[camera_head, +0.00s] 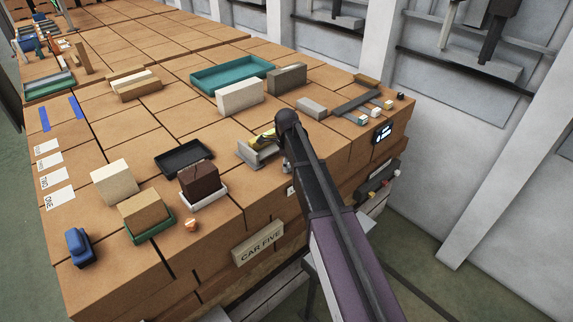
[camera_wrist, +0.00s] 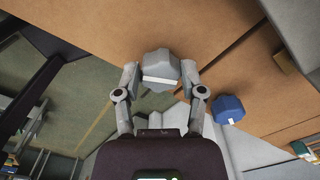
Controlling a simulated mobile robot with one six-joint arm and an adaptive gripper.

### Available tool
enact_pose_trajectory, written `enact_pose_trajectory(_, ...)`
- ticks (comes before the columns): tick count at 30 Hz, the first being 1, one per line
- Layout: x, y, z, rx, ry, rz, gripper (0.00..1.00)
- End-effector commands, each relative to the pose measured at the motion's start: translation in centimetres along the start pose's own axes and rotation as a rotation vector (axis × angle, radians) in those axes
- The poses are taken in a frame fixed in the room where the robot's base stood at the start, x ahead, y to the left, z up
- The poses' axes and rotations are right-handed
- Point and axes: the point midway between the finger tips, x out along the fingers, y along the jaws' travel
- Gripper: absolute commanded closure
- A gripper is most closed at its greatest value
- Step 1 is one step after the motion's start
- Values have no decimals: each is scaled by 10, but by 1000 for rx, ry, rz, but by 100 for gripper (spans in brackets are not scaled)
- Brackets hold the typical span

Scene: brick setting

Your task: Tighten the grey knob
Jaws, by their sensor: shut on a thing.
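The grey knob (camera_wrist: 160,66) shows at the upper middle of the wrist view. It is faceted and has a white bar on its near side. My gripper (camera_wrist: 160,77) has one finger on each side of the knob and is shut on it. In the head view my arm comes in from the lower right, and its dark wrist hides the knob and most of my gripper.
A blue knob (camera_wrist: 228,109) stands right of my gripper in the wrist view. In the head view, a grey holder (camera_head: 257,155) stands close left of my wrist. A dark brown block (camera_head: 200,179) and a CAR FIVE sign (camera_head: 258,244) are farther left and below.

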Motion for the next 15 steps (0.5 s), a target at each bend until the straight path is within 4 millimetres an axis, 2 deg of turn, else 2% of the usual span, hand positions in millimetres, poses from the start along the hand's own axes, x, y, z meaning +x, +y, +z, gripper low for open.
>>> enact_pose_trajectory(6, 1, 2, -1, 183, 1, 6, 95)
enact_pose_trajectory(15, 1, 2, -1, 336, 2, 5, 95)
